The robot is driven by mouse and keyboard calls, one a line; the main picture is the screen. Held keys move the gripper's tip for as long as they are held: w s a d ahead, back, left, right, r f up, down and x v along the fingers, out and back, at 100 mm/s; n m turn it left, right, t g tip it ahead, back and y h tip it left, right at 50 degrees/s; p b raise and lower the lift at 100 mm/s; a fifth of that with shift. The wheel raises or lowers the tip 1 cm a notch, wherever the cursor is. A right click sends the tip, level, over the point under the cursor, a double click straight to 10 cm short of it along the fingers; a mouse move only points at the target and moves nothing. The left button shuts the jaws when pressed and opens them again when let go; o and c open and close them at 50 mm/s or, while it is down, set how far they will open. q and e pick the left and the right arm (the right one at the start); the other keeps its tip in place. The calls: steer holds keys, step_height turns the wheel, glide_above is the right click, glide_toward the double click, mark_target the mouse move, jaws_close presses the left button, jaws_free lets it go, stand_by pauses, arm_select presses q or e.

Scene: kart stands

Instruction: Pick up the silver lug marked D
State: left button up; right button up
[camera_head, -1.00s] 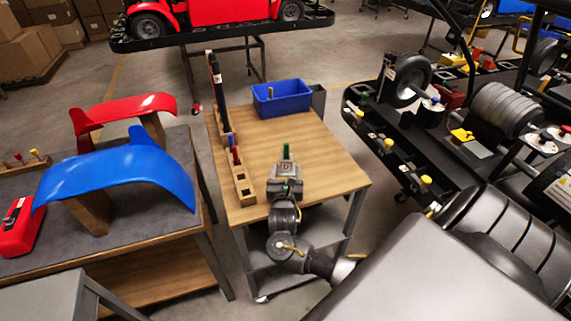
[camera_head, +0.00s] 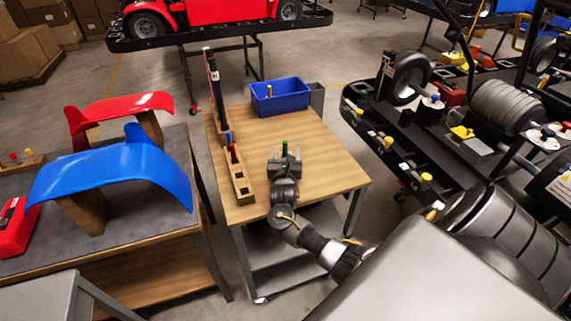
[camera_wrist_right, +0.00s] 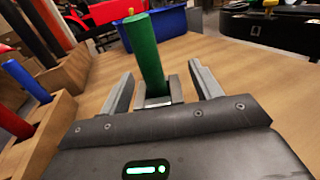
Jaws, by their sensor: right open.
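A green upright cylinder (camera_head: 284,147) stands on the wooden table (camera_head: 325,165). In the right wrist view the green cylinder (camera_wrist_right: 146,52) rises from a small silver-grey block (camera_wrist_right: 160,93). I cannot read a letter D on it. My right gripper (camera_head: 284,158) is low over the table, right at the cylinder. In the right wrist view the right gripper (camera_wrist_right: 163,82) is open, with one finger on each side of the block and a visible gap to each. My left gripper is not in view.
A wooden rack (camera_head: 240,185) with red and blue rods stands at the table's left edge, with a tall dark post behind. A blue bin (camera_head: 280,103) holding a yellow-topped piece is at the back. The table's right side is clear. Blue fender (camera_head: 120,170) on the left bench.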

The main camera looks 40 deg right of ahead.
mark_target(285, 151)
steer(key=shift+c, duration=0.4)
steer(key=c, duration=1.2)
steer(key=shift+r, duration=0.1)
steer(key=shift+r, duration=0.75)
step_height(285, 151, up, 2)
steer(key=shift+p, duration=0.45)
steer(key=s+a+r+p, duration=0.1)
steer(key=s+r+p, duration=0.2)
steer(key=s+p, duration=0.1)
steer(key=s+a+r+p, duration=0.2)
steer(key=s+r+p, duration=0.1)
steer(key=s+p, duration=0.1)
steer(key=s+a+r+p, duration=0.1)
steer(key=s+r+p, duration=0.2)
steer(key=s+p, duration=0.2)
steer(key=shift+a+r, duration=0.15)
steer(key=shift+a, duration=0.2)
